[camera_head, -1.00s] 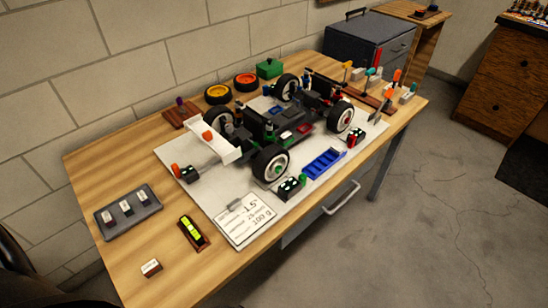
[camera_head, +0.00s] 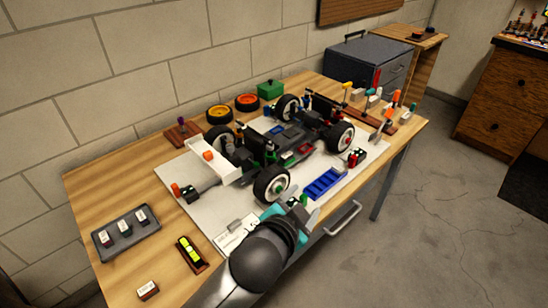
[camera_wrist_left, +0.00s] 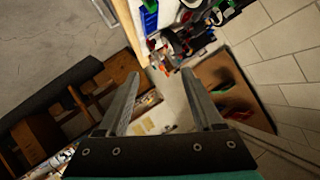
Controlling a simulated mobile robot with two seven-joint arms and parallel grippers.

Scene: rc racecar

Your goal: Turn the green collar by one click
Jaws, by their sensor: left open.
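The RC car (camera_head: 290,135) stands on a white mat (camera_head: 222,203) on the wooden bench, with its white rear wing (camera_head: 217,163) toward the left. Small green parts show on the car near its rear shock (camera_head: 271,152); they are too small for me to tell which is the green collar. My left gripper (camera_head: 303,208) is at the mat's front edge, near the closest wheel (camera_head: 271,184) and apart from the car. In the left wrist view its two fingers (camera_wrist_left: 161,74) are spread with nothing between them. My right gripper is not in view.
A blue tray (camera_head: 325,184) lies right of my left gripper. My arm partly covers the white card (camera_head: 232,240). A grey tray (camera_head: 125,233), a yellow level (camera_head: 191,254) and a tool rack (camera_head: 377,110) stand around the mat. A green box (camera_head: 270,89) is behind the car.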

